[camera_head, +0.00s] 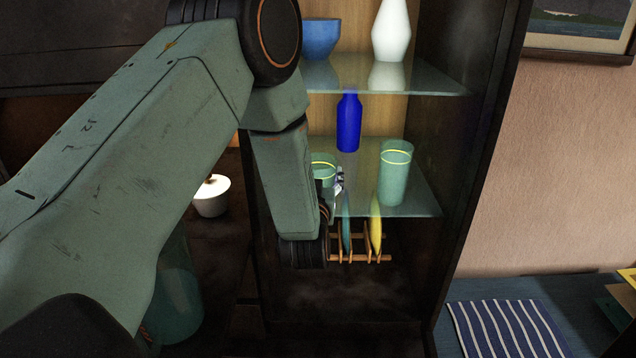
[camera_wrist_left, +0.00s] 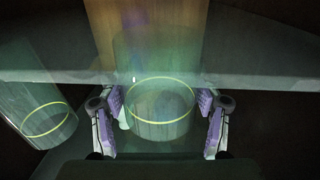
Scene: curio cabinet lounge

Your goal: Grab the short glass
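The short glass (camera_head: 322,163) is greenish and clear with a yellow ring, and stands at the left of the cabinet's middle glass shelf. My left arm hides part of it in the head view. In the left wrist view the short glass (camera_wrist_left: 160,112) shows between the two purple-padded fingers of my left gripper (camera_wrist_left: 162,118). The fingers are open, one on each side, with a small gap to the glass. In the head view only a bit of my left gripper (camera_head: 339,183) shows beside the glass. My right gripper is in neither view.
A taller green glass (camera_head: 396,175) stands on the same shelf (camera_head: 425,203) to the right, with a blue bottle (camera_head: 348,122) behind. A wooden rack (camera_head: 360,258) with plates is below. The upper shelf (camera_head: 440,82) holds a blue bowl (camera_head: 322,38) and white vase (camera_head: 391,32).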

